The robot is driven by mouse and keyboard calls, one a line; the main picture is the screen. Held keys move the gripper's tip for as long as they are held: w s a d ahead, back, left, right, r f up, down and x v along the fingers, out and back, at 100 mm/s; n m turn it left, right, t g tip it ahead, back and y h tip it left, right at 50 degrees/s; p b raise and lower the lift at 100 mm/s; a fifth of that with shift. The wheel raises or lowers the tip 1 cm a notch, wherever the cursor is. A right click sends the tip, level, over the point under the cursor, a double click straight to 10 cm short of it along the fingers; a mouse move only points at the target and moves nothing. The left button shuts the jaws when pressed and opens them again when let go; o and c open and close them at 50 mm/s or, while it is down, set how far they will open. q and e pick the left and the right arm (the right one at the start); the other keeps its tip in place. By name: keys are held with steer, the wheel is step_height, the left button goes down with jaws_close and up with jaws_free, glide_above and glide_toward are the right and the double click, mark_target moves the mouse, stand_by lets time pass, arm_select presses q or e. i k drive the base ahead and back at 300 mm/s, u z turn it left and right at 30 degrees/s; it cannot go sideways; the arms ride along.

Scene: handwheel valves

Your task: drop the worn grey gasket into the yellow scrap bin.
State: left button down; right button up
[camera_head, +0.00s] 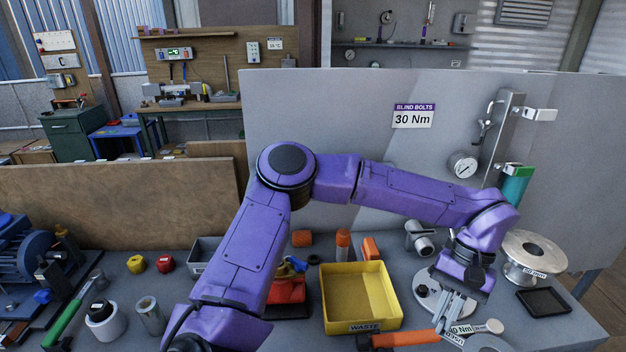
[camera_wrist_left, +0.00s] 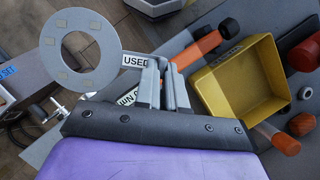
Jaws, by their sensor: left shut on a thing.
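My left gripper (camera_head: 446,318) is shut on the grey gasket's tab, low at the right of the yellow scrap bin. The fingers (camera_wrist_left: 165,82) also show in the left wrist view. The gasket (camera_wrist_left: 62,75) is a flat grey ring with pale patches and a tab marked USED, sticking out to the left there. In the head view the gasket (camera_head: 487,342) is partly cut off by the bottom edge. The yellow bin (camera_head: 338,327), labelled WASTE, is open-topped and looks empty; it also shows in the left wrist view (camera_wrist_left: 212,98). My right gripper is not in view.
An orange-handled torque wrench (camera_head: 405,339) lies in front of the bin. A round metal flange (camera_head: 428,299) is beneath my gripper, with a spool (camera_head: 533,255) and black tray (camera_head: 543,301) to the right. A red-based item (camera_head: 288,293) stands left of the bin.

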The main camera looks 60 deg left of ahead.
mark_target(351, 299)
steer(key=u, duration=0.15)
steer(key=k, duration=0.8)
steer(key=u, duration=0.85)
steer(key=i, duration=0.5)
steer(key=u, duration=0.05)
steer(key=k, duration=1.7)
steer(key=z, duration=1)
steer(key=i, duration=1.6)
steer(key=u, duration=1)
steer(key=i, duration=0.7)
steer(key=u, duration=0.5)
